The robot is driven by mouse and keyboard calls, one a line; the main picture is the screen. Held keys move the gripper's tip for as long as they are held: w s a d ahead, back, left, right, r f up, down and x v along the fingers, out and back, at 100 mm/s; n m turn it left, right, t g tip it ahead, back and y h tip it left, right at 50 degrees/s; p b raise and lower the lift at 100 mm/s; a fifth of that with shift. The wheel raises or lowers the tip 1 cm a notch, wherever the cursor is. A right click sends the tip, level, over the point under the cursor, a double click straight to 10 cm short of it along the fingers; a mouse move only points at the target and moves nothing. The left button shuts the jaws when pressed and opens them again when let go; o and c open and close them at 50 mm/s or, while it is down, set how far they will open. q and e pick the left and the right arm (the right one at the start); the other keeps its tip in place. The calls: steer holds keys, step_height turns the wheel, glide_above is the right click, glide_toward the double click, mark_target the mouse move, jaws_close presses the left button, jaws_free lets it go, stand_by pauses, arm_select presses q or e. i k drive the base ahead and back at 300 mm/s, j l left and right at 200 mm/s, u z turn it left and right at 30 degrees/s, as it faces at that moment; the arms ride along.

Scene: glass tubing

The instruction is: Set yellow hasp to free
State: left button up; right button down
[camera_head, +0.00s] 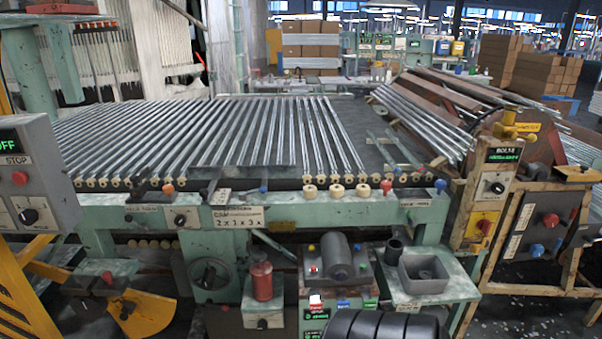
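Another yellow-orange piece (580,173) lies on the dark machine at the far right. Neither of my grippers is in view, and nothing is seen touching the fitting.
A green bench (330,218) carries many glass tubes (200,135) in rows. A grey bin (423,274) stands on a side shelf at its front right. A control box (35,175) reading OFF and STOP stands at left. Tilted tube racks (440,120) stand behind the bolts box.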

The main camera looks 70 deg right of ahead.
mark_target(474, 247)
steer(key=z, duration=3.3)
